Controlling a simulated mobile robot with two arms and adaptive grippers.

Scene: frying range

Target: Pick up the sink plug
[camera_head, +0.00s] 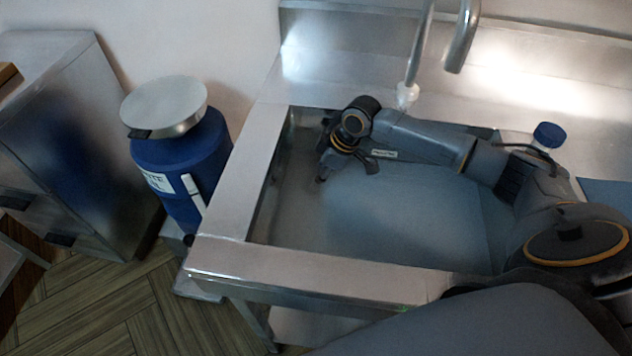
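I cannot make out the sink plug in the head view; my gripper and arm hide part of the sink. The sink basin (400,225) is a rectangular steel basin with a blue-grey floor. My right arm reaches in from the right across the basin. My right gripper (346,172) is over the basin's far left part, pointing down. Its two fingers look spread apart, with nothing visible between them. How far it is above the sink floor is hard to tell. My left gripper is not in view.
A tap (462,40) hangs over the back of the sink. A bottle with a blue cap (548,135) stands at the right, behind my arm. A blue drum (185,165) with a grey lid (165,105) stands left of the sink. A steel cabinet (75,145) is farther left.

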